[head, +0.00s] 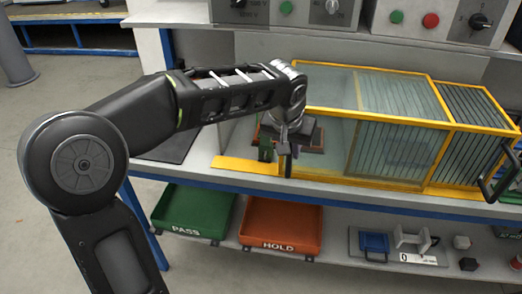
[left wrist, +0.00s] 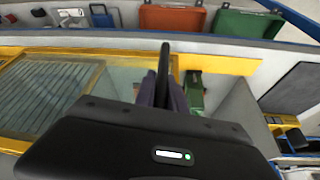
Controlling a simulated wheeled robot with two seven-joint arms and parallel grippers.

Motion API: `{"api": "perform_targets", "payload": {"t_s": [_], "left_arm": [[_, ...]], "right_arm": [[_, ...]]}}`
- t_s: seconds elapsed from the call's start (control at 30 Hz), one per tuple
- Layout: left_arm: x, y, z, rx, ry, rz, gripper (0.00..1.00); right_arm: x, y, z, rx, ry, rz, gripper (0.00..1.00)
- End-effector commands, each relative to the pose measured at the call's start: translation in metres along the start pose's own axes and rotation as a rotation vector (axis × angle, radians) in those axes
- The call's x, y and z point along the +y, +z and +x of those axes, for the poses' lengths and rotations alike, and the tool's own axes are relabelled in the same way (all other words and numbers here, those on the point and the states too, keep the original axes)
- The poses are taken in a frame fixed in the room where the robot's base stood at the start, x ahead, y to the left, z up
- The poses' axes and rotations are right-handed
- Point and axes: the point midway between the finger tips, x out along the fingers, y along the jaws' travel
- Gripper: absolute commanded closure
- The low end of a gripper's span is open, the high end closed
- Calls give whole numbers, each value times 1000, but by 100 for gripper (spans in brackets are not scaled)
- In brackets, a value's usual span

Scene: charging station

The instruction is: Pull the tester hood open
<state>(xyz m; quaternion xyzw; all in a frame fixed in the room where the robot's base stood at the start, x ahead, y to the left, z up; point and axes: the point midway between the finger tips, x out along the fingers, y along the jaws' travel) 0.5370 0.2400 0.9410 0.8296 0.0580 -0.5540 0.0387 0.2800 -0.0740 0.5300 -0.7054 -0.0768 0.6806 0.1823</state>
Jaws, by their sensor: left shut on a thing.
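The tester hood (head: 400,115) is a clear box with yellow frame bars and striped panels at its right part. It stands on the bench, and its panes also show in the left wrist view (left wrist: 50,95). My left gripper (head: 287,150) is at the hood's left end, pointing down. Its fingers (left wrist: 163,90) are shut on an upright black bar (left wrist: 165,58), which looks like a hood handle. The gripper hides much of this bar in the head view. A second black handle (head: 488,190) is at the right end. My right gripper is not in view.
Control panels (head: 425,18) stand behind. On the lower shelf are a green PASS tray (head: 190,212), an orange HOLD tray (head: 282,224) and small parts. The bench edge (head: 370,200) runs below.

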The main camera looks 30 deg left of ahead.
Motion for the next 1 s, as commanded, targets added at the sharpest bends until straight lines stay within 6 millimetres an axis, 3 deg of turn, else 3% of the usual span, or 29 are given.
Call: {"api": "perform_targets", "payload": {"t_s": [0.03, 0.2, 0.4, 0.6, 0.93, 0.97, 1.0], "left_arm": [[21, -2, 4, 0, 5, 12, 100], [69, -12, 6, -1, 4, 8, 100], [105, -19, 8, 0, 2, 5, 100], [117, -22, 9, -1, 0, 1, 100], [118, -22, 9, 0, 0, 0, 100], [118, -22, 9, 0, 0, 0, 84], [118, -22, 9, 0, 0, 0, 81]], "right_arm": [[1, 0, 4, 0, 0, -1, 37], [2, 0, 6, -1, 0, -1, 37], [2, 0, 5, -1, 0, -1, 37], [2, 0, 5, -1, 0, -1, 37], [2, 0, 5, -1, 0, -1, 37], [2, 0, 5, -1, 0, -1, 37], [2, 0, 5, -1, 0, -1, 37]]}}
